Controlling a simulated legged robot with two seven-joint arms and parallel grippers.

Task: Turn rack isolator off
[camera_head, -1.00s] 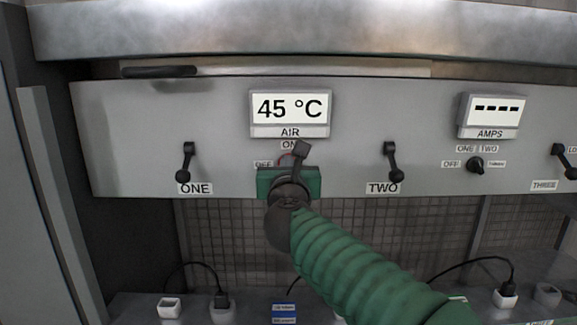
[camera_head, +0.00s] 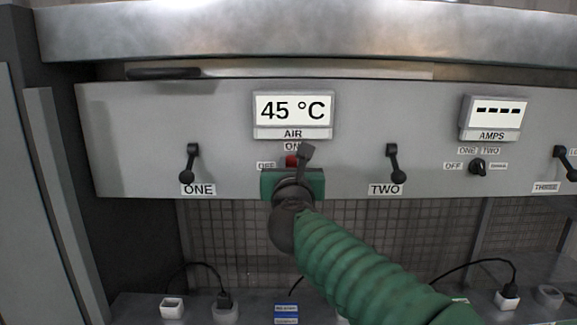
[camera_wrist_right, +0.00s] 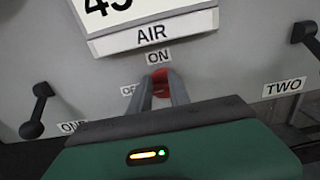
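The rack isolator is a small red knob (camera_head: 292,161) on the grey panel below the AIR display, between the ON and OFF labels. It also shows in the right wrist view (camera_wrist_right: 160,78), partly covered by the fingertips. My right gripper (camera_head: 299,160), green with grey fingers, is at the knob. In the right wrist view its two fingers (camera_wrist_right: 161,92) are a little apart, one to each side of the red knob. Whether they press on the knob or only stand around it cannot be told. My left gripper is not in view.
The AIR display (camera_head: 293,108) reads 45 °C. Black levers ONE (camera_head: 189,164) and TWO (camera_head: 394,164) flank the knob. A small black selector (camera_head: 477,167) sits under the AMPS display (camera_head: 494,112). Below the panel are a mesh and white plugs with cables.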

